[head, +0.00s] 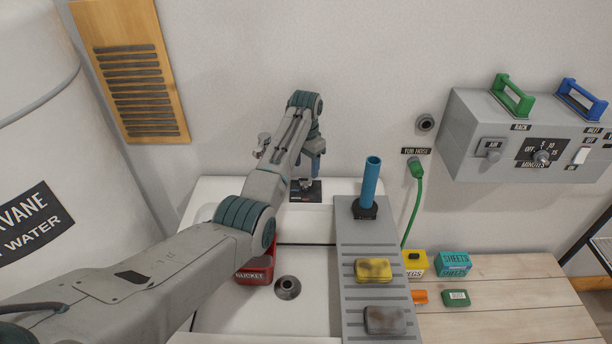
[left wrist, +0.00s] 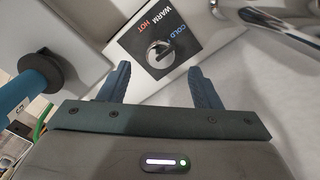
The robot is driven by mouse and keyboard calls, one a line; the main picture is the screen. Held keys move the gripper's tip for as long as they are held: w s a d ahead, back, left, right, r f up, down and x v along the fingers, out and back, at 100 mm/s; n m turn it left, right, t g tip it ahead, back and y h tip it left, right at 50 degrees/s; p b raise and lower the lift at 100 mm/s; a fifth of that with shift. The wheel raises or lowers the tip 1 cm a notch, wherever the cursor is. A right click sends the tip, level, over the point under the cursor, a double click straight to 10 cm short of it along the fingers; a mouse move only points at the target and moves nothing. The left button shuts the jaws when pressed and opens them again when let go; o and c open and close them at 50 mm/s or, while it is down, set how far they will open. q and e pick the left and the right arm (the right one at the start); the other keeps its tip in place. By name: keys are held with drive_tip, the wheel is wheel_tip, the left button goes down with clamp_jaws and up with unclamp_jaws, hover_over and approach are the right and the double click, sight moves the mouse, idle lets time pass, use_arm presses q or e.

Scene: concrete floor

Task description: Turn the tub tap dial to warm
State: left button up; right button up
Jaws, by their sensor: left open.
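The tub tap dial (left wrist: 158,54) is a round silver knob on a black and white plate marked COLD, WARM and HOT. In the left wrist view it sits just beyond and between my fingertips. I cannot tell for sure which word its pointer faces. In the head view the dial plate (head: 306,191) lies on the back ledge of the white tub, partly hidden by my left gripper (head: 303,178). The left gripper, also in the left wrist view (left wrist: 158,68), is open with nothing between its fingers. My right gripper is not in view.
A grey slatted board (head: 348,246) crosses the tub, bearing a blue upright tube (head: 371,184), a yellow sponge (head: 374,270) and a grey block (head: 385,320). A red bucket (head: 254,276) stands in the tub below my left arm. A green hose (head: 412,205) hangs to the right.

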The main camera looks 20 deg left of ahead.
sight(306, 179)
use_arm(q)
drive_tip(key=shift+f+p, duration=0.35)
drive_tip(key=shift+f, duration=2.45)
drive_tip(key=c, duration=1)
drive_tip(key=shift+r, duration=0.1)
drive_tip(key=n+p, duration=0.2)
drive_tip(key=n, duration=0.1)
drive_tip(key=shift+r+n, duration=0.1)
drive_tip(key=shift+n, duration=0.2)
drive_tip(key=shift+w+n+p, duration=0.1)
drive_tip(key=shift+n+p, duration=0.65)
drive_tip(key=shift+n, duration=1.85)
